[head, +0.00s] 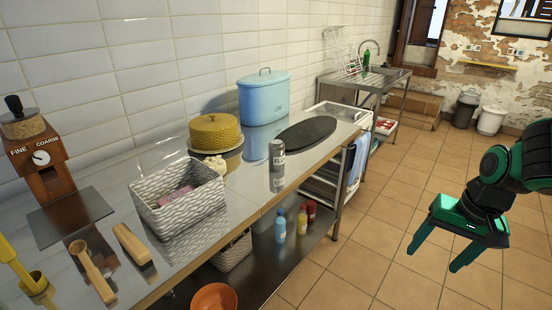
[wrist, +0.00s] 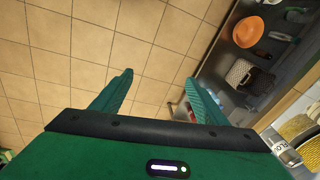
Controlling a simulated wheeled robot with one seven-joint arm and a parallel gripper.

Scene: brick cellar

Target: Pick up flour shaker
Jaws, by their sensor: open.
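My green gripper (head: 433,260) is open and empty, over the tiled floor to the right of the counter and well apart from the shaker. In the wrist view its two fingers (wrist: 159,78) are spread with only floor between them.
Behind the shaker stand a yellow cake (head: 215,132), a blue tin (head: 265,97) and a dark round slab (head: 306,134). A woven basket (head: 180,196) is to its left. Bottles (head: 280,224) and an orange bowl (head: 214,298) sit on the lower shelf. The floor right of the counter is clear.

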